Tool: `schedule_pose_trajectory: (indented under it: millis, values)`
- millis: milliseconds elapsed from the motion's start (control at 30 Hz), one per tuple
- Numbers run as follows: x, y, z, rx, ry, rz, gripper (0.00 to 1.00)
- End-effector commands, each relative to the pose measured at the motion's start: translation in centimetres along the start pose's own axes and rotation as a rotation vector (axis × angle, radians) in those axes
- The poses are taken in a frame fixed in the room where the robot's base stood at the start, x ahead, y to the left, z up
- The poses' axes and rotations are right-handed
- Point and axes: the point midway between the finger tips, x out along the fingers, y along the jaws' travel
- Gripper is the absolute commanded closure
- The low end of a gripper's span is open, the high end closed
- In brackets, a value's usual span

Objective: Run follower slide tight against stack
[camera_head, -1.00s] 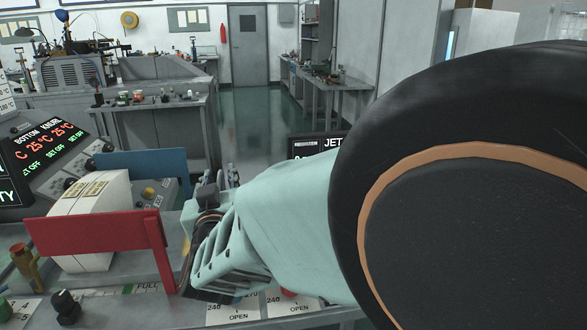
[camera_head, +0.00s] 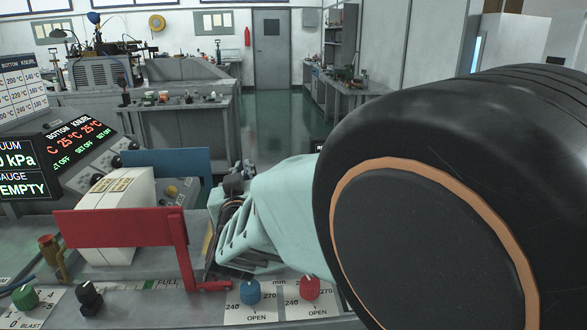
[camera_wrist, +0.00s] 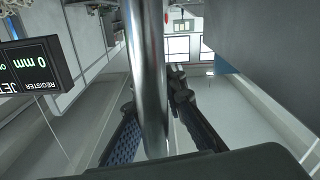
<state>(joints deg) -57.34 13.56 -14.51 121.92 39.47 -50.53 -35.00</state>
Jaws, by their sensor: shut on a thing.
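A white stack (camera_head: 124,195), tall and curved with small labels on top, stands at the left in the head view. A red plate (camera_head: 118,228) crosses its near face, and a blue plate (camera_head: 166,163) is behind it. I cannot tell which part is the follower slide, nor whether either plate touches the stack. My gripper (camera_head: 234,186) is right of the red plate's post, partly hidden by its own body. In the wrist view, a shiny metal bar (camera_wrist: 149,75) runs between the fingers of my gripper (camera_wrist: 158,122), which is shut on it.
The panel in front has a blue knob (camera_head: 250,291), a red knob (camera_head: 310,287), a green knob (camera_head: 24,297) and a black knob (camera_head: 89,297). Lit displays (camera_head: 20,165) stand at the left. A register display (camera_wrist: 32,68) reads 0 mm. My arm fills the right side.

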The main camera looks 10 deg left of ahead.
Motion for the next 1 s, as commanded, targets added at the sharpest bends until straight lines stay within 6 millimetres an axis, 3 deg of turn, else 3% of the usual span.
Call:
schedule_pose_trajectory:
  millis: [300,600,867,900,1000]
  values:
    - [0.0,-0.1,-0.1,-0.001,0.000,0.001,1.00]
    - [0.0,-4.1,-1.1,-0.001,0.001,-0.003,1.00]
    - [0.0,-4.2,-0.9,-0.002,0.001,0.000,1.00]
    - [0.0,-4.2,-0.9,-0.002,0.001,0.000,0.92]
    - [0.0,-4.2,-0.8,-0.002,0.001,0.001,0.81]
